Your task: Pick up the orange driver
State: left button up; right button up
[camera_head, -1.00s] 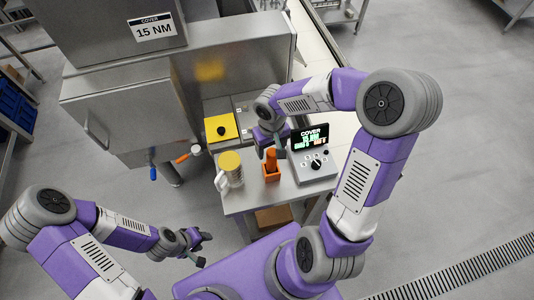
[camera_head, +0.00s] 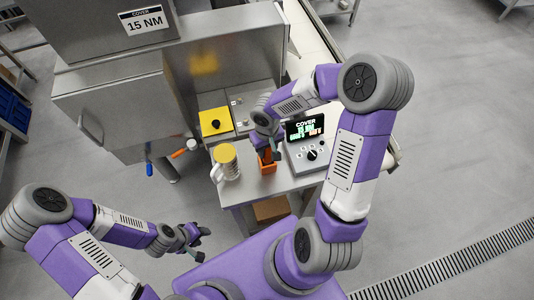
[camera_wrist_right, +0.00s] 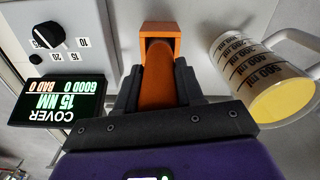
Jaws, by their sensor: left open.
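The orange driver (camera_wrist_right: 158,78) stands in a small orange holder (camera_head: 268,168) on the bench, with its handle towards my right gripper. In the right wrist view the holder (camera_wrist_right: 160,30) shows at the top, behind the driver. My right gripper (camera_head: 266,156) is over the driver, with one dark finger on each side of the handle. In the right wrist view, no clear gap shows between the right gripper's fingers (camera_wrist_right: 158,92) and the handle, but whether they grip it cannot be told. My left gripper (camera_head: 198,245) is open and empty, low in front of the bench.
A measuring jug with a yellow top (camera_head: 227,163) stands left of the holder. A control box with a lit screen and a knob (camera_head: 309,145) stands close on the right. A yellow panel with a black knob (camera_head: 215,122) lies behind. The metal bench (camera_head: 240,191) has little free room.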

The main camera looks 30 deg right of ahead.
grip_shut()
notch_tip(320, 180, up, 10)
jog(key=shift+r+p, duration=0.1)
jog(key=shift+p, duration=0.65)
